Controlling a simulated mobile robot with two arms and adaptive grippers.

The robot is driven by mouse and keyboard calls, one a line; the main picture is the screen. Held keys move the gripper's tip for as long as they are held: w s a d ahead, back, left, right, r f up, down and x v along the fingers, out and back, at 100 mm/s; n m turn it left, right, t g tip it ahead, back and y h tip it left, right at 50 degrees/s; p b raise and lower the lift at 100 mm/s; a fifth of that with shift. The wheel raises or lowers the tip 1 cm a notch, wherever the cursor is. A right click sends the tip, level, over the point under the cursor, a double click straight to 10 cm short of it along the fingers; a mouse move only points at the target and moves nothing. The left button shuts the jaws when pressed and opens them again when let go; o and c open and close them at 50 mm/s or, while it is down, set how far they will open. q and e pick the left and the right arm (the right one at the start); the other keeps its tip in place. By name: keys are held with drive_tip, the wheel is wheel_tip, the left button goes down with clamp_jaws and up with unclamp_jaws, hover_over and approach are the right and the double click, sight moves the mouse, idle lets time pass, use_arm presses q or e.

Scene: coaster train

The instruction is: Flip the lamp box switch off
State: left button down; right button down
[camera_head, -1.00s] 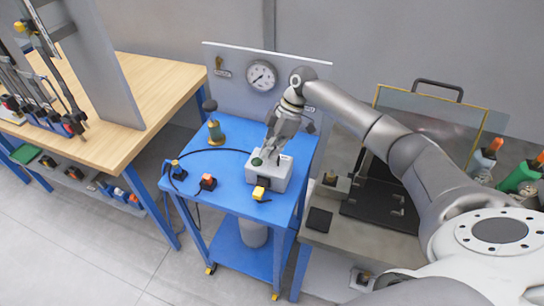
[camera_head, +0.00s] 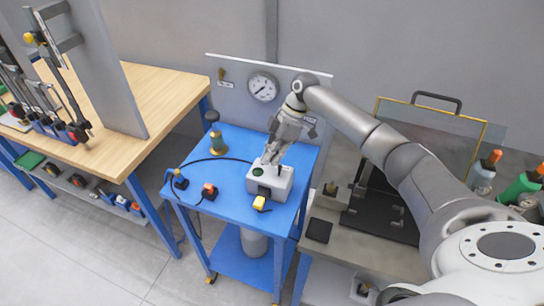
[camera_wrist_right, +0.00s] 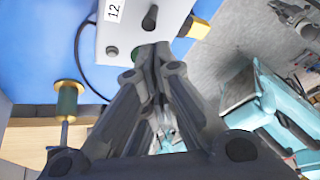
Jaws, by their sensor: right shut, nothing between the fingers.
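The lamp box (camera_head: 270,187) is a light grey box on the blue table (camera_head: 228,190), with a round green piece on its top. In the right wrist view the box (camera_wrist_right: 120,38) shows a white label reading "12", a black lever switch (camera_wrist_right: 150,18) and a small round grey piece. My right gripper (camera_head: 268,161) is shut and empty, its fingertips pointing down at the top of the box. In the wrist view the fingertips (camera_wrist_right: 152,52) are close to the lever; I cannot tell whether they touch the box. My left gripper is not in view.
A yellow-topped piece (camera_head: 260,203) sits at the box's front. A gauge panel (camera_head: 263,87) rises behind. A wooden bench (camera_head: 165,95) is left, a grey bench right.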

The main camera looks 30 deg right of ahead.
idle(0.3)
